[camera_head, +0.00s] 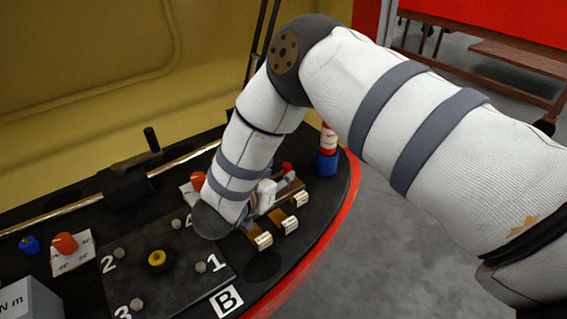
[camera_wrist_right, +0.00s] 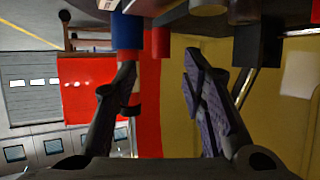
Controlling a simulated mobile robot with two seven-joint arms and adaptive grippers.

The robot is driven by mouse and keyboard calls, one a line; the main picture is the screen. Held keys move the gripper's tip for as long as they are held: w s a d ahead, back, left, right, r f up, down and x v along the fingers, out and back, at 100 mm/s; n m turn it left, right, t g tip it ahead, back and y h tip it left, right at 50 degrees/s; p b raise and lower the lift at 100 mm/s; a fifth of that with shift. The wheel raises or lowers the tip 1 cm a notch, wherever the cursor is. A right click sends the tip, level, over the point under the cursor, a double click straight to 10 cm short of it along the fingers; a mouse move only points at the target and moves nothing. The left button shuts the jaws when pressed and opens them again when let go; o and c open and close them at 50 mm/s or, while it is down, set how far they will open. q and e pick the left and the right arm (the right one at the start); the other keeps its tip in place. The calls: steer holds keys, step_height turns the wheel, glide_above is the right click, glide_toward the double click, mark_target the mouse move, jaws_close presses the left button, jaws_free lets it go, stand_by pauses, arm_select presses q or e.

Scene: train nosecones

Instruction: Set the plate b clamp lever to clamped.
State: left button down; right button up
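Plate B is the dark plate (camera_head: 190,262) in the head view, with a yellow-ringed centre, numbered grey studs and a white B label (camera_head: 227,300) beside it. An orange-red knob (camera_head: 197,181) on a small white label plate stands behind it, partly hidden by my right arm. I cannot tell which part is plate B's clamp lever or its setting. My right gripper (camera_wrist_right: 160,62) is open, with nothing between its fingers in the wrist view. My forearm hides it in the head view. My left gripper is not in view.
Several tagged wooden pieces (camera_head: 290,224) lie right of my forearm. A blue-based red and white cylinder (camera_head: 327,160) stands near the red-rimmed edge. Another orange-red knob (camera_head: 66,243) and a blue knob (camera_head: 30,244) stand at the left. A black handle (camera_head: 151,140) rises behind.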

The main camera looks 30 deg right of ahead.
mark_target(285, 168)
steer(key=x, duration=0.6)
steer(key=shift+w+d+f, duration=0.2)
steer(key=shift+f, duration=0.05)
jaws_close()
